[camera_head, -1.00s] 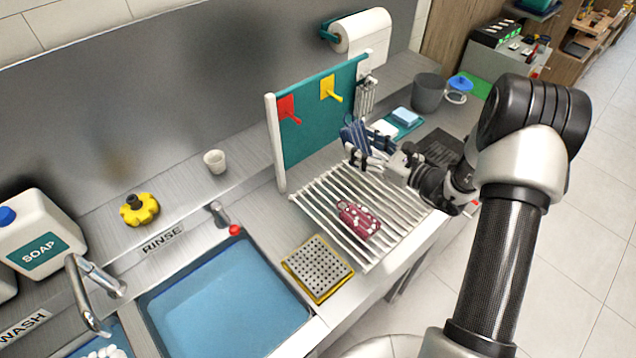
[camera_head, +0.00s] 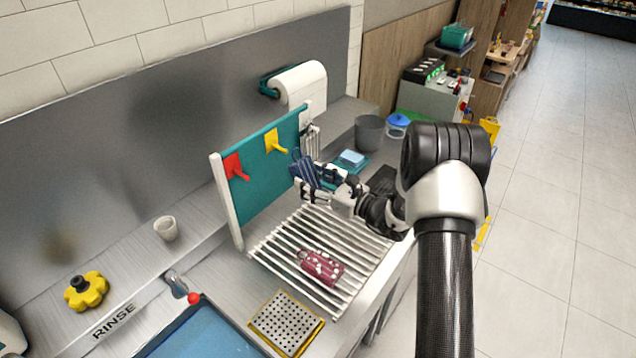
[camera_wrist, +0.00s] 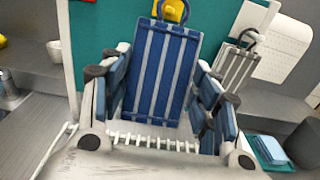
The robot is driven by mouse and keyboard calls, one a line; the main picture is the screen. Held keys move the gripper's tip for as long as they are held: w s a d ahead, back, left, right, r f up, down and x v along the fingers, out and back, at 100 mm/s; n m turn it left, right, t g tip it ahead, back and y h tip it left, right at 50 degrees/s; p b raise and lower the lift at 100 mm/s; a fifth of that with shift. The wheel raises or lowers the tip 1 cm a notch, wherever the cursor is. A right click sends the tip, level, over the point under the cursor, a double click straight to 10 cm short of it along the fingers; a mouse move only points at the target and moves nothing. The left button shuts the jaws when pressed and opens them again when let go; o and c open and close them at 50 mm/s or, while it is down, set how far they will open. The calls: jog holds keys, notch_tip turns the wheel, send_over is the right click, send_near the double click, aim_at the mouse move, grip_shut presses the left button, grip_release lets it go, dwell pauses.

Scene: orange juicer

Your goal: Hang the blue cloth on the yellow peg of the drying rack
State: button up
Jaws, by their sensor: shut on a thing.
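The blue cloth (camera_wrist: 160,75) has pale stripes and a small dark loop at its top edge. My gripper (camera_head: 322,185) is shut on it and holds it upright in front of the teal board (camera_head: 262,196) of the drying rack. In the wrist view the loop overlaps the yellow peg (camera_wrist: 172,10); I cannot tell whether it is around the peg or in front of it. In the head view the yellow peg (camera_head: 272,141) is just left of and above the cloth.
A red peg (camera_head: 234,167) is to the left on the board. A maroon dotted cloth (camera_head: 321,267) lies on the slatted rack (camera_head: 275,258) below. A grey striped cloth (camera_wrist: 236,68) hangs at the right. A paper roll (camera_head: 300,85) is behind.

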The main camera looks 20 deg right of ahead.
jog(key=f+b+x, duration=0.1)
jog(key=b+x, duration=0.1)
jog(key=x, duration=0.4)
dwell(0.6)
jog(key=shift+w+a+r, duration=0.1)
jog(key=shift+a, duration=0.05)
dwell(0.5)
jog(key=o, duration=1)
jog(key=shift+o, duration=0.2)
